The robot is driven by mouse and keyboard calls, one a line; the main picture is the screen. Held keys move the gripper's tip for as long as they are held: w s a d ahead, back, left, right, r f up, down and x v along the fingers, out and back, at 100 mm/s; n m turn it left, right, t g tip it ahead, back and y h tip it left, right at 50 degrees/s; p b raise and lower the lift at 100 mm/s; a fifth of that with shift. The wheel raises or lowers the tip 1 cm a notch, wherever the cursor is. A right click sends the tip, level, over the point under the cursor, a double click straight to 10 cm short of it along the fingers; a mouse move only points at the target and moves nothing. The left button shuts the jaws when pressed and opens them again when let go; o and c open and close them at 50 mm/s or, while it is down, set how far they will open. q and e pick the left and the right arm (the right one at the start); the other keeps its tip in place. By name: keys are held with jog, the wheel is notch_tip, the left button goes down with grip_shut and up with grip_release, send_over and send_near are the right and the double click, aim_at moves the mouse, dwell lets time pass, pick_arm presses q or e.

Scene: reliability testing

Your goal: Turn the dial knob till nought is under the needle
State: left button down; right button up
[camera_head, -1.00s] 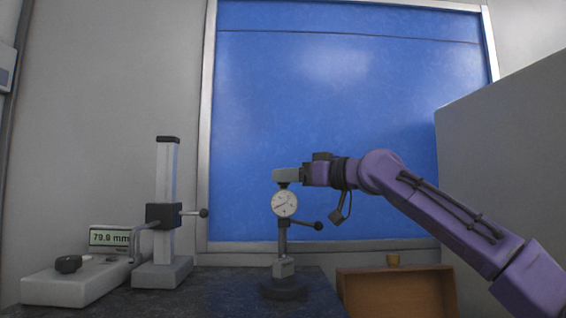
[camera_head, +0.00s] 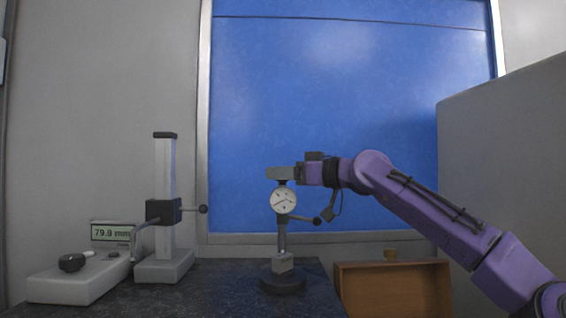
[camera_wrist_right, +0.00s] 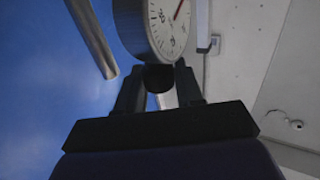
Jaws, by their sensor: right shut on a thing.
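The head view is too small to read the number at the needle. My right gripper (camera_head: 283,173) is at the top of the gauge. In the right wrist view its two fingers are shut on the dark dial knob (camera_wrist_right: 158,77) at the dial's rim. My left gripper is not in view.
A height stand (camera_head: 165,205) with a clamp arm stands to the left. Beside it is a grey box with a black knob (camera_head: 72,263) and a display (camera_head: 112,232) reading 79.9 mm. A wooden box (camera_head: 393,288) is at the right, below my arm. A grey panel (camera_head: 505,170) stands farther right.

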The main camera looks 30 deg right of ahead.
jog(key=o, duration=0.9)
jog(key=shift+b+v, duration=2.4)
jog(key=shift+v, duration=2.9)
jog(key=shift+w+d, duration=0.1)
